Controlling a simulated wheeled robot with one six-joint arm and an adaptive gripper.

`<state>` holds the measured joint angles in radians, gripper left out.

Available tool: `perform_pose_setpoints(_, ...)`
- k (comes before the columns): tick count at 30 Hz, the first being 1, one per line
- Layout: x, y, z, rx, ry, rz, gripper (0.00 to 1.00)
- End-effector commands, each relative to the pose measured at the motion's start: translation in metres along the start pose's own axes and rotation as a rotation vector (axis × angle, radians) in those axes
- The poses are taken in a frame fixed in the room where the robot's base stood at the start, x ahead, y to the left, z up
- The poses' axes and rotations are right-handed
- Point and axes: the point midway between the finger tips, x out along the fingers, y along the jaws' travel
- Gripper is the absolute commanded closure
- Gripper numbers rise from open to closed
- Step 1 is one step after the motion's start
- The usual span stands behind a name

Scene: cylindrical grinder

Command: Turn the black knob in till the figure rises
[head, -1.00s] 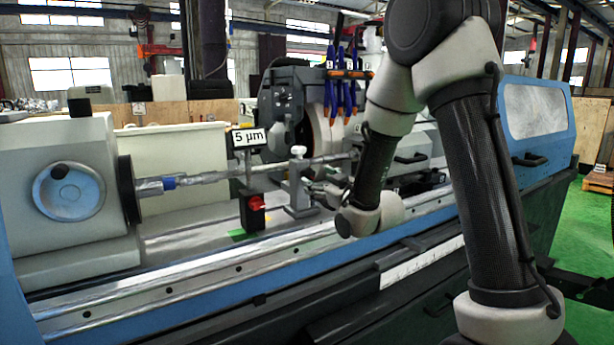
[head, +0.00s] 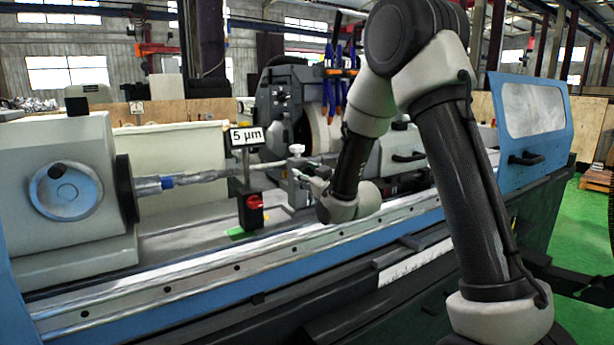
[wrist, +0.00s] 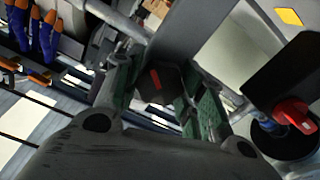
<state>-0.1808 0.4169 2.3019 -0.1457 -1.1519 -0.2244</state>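The black knob (wrist: 158,88) with a red mark on its face shows in the wrist view, on the grey upright of the rest (wrist: 188,30). My gripper (wrist: 165,98) is open, with one green-padded finger on each side of the knob; a gap shows on both sides, and I cannot tell how deep the fingers reach. In the head view my gripper (head: 308,176) is at the front of the rest, and the knob is hidden there. The sign (head: 247,137) on the stand reads "5 µm".
A black box with a red knob (head: 254,201) stands left of my gripper; its red knob also shows at right in the wrist view (wrist: 294,113). The workpiece bar (head: 200,177) runs behind. Blue hoses (head: 341,95) hang by the grinding wheel.

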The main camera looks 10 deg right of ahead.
Motion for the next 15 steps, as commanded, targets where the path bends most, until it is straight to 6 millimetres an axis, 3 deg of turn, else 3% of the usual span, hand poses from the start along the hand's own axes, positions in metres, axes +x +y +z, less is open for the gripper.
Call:
perform_pose_setpoints(8,-0.0001,-0.0001,0.0000,0.025,0.000,0.000,0.85)
perform_pose_setpoints(15,-0.0001,-0.0002,0.0000,0.147,0.000,0.000,0.85)
